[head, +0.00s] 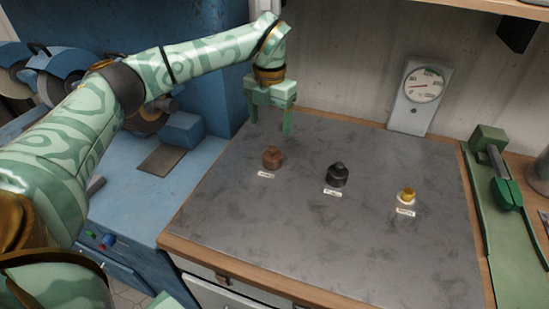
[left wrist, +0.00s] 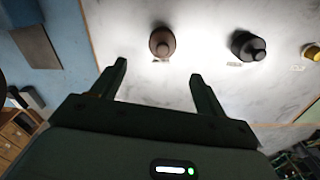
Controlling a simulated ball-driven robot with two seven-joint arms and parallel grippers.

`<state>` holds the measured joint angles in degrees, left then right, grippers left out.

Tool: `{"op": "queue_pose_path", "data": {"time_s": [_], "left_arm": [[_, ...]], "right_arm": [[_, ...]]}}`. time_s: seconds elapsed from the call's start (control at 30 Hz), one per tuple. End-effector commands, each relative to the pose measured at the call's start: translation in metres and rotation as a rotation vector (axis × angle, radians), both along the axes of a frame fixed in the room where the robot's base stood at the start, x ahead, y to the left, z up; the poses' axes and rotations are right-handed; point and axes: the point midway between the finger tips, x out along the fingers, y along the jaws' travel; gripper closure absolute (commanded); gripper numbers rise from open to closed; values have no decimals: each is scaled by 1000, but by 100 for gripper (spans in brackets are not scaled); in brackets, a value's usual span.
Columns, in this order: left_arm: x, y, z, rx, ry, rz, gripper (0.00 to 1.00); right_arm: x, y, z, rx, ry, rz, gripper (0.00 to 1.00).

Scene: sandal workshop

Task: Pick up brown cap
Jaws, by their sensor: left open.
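The brown cap (head: 271,157) stands upright on the left part of the grey worktop, with a small white label in front of it. In the left wrist view the brown cap (left wrist: 162,42) lies beyond the fingertips, roughly in line with the gap between them. My left gripper (head: 271,127) is open and empty, above the worktop and behind the brown cap, apart from it. Its two fingers also show in the left wrist view (left wrist: 159,72). My right gripper is not in view.
A black cap (head: 337,176) and a small yellow cap (head: 407,195) stand to the right, each with a label. A dial gauge (head: 423,84) stands at the back edge. A green tool (head: 504,190) is at the right. The front of the grey worktop (head: 290,240) is clear.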

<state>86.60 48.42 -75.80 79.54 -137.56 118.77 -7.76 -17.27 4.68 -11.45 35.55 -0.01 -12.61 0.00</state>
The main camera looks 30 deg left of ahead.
Motion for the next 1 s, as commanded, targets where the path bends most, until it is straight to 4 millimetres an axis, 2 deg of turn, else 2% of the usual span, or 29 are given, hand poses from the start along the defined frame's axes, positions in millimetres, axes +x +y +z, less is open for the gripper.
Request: {"op": "queue_pose_path", "data": {"time_s": [0.03,0.2,0.47,0.73,1.0], "left_arm": [[0,0,-19,-1,6,-1,26],[0,-1,-54,-2,3,-3,26],[0,-2,-72,-3,0,-3,26],[-1,-3,-115,-2,3,-4,26],[-1,-3,-118,-2,-3,-4,26]], "right_arm": [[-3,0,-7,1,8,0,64],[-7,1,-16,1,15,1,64],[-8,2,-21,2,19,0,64],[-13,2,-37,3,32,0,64],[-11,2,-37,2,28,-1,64]]}}
